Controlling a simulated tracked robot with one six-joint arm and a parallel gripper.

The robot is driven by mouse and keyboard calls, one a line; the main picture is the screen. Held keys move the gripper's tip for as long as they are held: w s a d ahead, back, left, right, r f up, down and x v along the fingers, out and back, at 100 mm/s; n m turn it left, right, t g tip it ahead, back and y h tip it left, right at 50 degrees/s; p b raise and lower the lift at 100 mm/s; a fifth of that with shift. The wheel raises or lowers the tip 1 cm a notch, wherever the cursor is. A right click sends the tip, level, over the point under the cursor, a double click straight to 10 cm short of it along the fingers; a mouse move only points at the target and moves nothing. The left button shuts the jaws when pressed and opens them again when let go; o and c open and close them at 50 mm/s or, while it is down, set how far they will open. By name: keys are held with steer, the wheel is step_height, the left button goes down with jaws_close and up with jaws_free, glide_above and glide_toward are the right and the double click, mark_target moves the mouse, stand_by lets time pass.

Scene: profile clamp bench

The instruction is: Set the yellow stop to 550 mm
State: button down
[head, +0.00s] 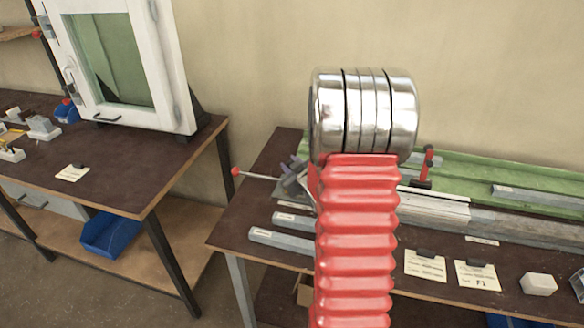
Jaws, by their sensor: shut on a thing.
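The clamp bench (232,238) stands at the right with a green bed (465,165) along its back. A pale rail or profile (440,205) runs along it to the right from behind my arm. A red upright clamp (424,168) stands beside the rail. A thin rod with a red ball end (236,171) sticks out to the left from a grey part half hidden by my arm. I cannot see the yellow stop or a scale reading. My red ribbed arm with its silver joint fills the middle and my gripper does not show.
Grey bars (279,240) lie on the bench's front left. Another bar (535,196) lies on the green bed. Cards (425,266) and a white block (538,284) lie along the front. A second table (110,175) at left carries a white window frame (172,75).

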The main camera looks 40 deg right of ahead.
stand_by(0.3)
steer(key=c, duration=1.5)
jaws_free()
steer(key=shift+s, duration=0.1)
steer(key=v, duration=1.3)
steer(key=shift+s+a+r, duration=0.1)
steer(key=shift+s+a, duration=0.05)
steer(key=shift+s, duration=0.15)
